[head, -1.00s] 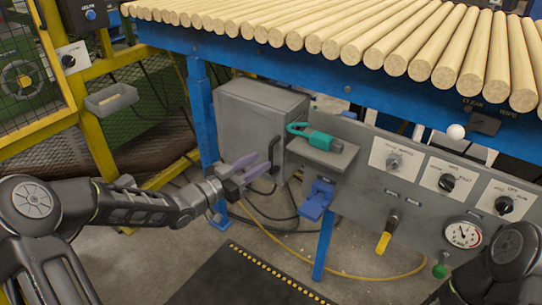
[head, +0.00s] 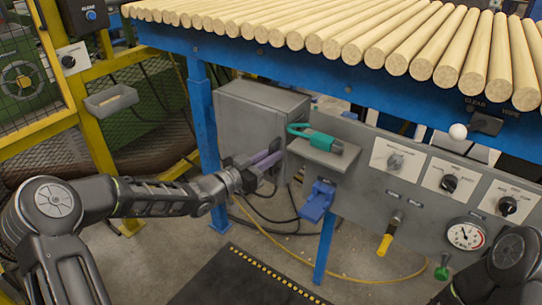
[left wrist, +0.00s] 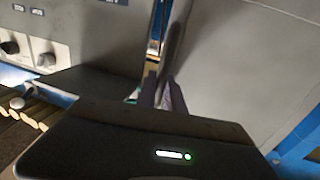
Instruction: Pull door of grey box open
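The grey box (head: 243,113) hangs under the table at the left, beside the blue leg. Its door looks shut. A dark upright handle shows on the box in the left wrist view (left wrist: 178,42). My left gripper (head: 272,157) is at the right part of the box front, at handle height, and hides most of the handle in the head view. In the left wrist view its two fingers (left wrist: 163,92) stand a little apart, with the handle's end close to the gap. Contact cannot be told. My right gripper is out of view.
A small grey shelf (head: 322,154) with a green-handled tool (head: 315,137) juts out just right of my left gripper. A blue clamp-like part (head: 317,202) hangs below it. A control panel (head: 365,205) extends right. Wooden rods lie above. Cables hang below the box.

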